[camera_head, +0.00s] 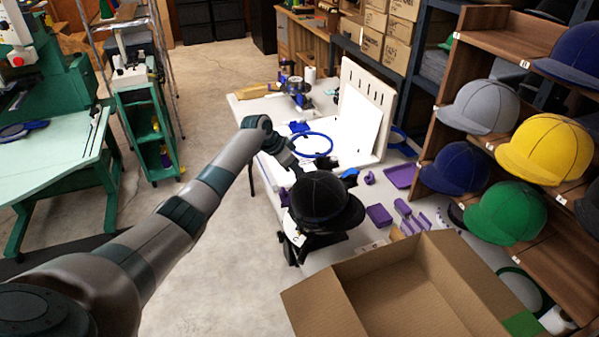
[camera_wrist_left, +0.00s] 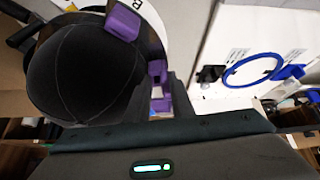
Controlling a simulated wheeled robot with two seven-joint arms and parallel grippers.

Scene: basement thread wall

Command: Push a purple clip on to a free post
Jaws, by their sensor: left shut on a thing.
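A black cap (camera_head: 322,200) sits on a dark stand at the near end of the white table; it fills the left of the left wrist view (camera_wrist_left: 80,75). One purple clip (camera_wrist_left: 122,22) sits on the white lettered band at the cap's edge. My left gripper (camera_head: 298,170) is beside the cap's far side. In the left wrist view its fingers (camera_wrist_left: 158,100) are shut on a purple clip (camera_wrist_left: 160,104), close to the band. Another small purple part (camera_wrist_left: 157,71) shows just beyond the fingertips; whether it is separate is unclear. I cannot make out a free post. My right gripper is not in view.
A blue hoop (camera_head: 311,145) lies on the table beyond the gripper, near a white slotted board (camera_head: 368,100). Purple parts (camera_head: 379,215) and a purple tray (camera_head: 400,176) lie right of the cap. An open cardboard box (camera_head: 400,285) stands in front; shelved caps (camera_head: 545,150) are at right.

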